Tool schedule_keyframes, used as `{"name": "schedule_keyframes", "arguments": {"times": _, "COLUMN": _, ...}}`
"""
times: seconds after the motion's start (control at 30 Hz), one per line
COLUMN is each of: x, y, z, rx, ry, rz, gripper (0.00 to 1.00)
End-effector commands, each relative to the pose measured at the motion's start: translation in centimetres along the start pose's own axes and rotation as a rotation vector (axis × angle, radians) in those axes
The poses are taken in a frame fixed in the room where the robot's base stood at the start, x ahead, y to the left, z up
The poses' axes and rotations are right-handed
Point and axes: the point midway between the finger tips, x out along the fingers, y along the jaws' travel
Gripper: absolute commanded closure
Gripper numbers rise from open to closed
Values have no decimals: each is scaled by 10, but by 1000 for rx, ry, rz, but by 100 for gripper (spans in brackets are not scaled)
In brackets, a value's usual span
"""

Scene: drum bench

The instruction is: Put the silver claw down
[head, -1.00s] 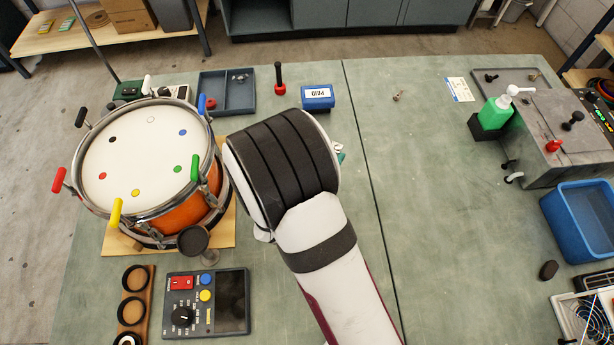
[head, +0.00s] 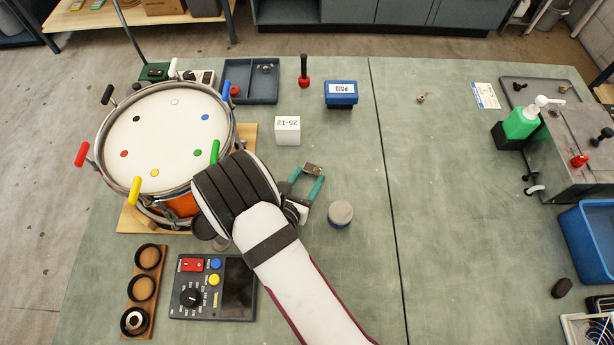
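My wrist (head: 237,190) is over the near right side of the drum (head: 150,130) and covers part of its rim and orange shell. My gripper's fingers are hidden beneath the wrist, so I cannot see whether they hold anything. I cannot make out a silver claw for certain. A small metallic piece (head: 421,98) lies alone on the bench right of the seam, too small to identify. The drum has several coloured handles around its rim.
A white block (head: 288,130), blue stamp box (head: 341,94) and dark tray (head: 250,81) stand behind. A control box (head: 212,287) is in front.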

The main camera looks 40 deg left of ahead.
Motion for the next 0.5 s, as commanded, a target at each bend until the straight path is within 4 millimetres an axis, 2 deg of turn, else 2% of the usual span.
{"name": "schedule_keyframes", "arguments": {"times": 0.03, "x": 0, "y": 0, "z": 0, "rx": 0, "ry": 0, "rz": 0, "gripper": 37}}
{"name": "schedule_keyframes", "arguments": {"times": 0.17, "x": 0, "y": 0, "z": 0, "rx": 0, "ry": 0, "rz": 0, "gripper": 14}}
{"name": "schedule_keyframes", "arguments": {"times": 0.5, "x": -3, "y": 0, "z": 3, "rx": 0, "ry": 0, "rz": 1, "gripper": 14}}
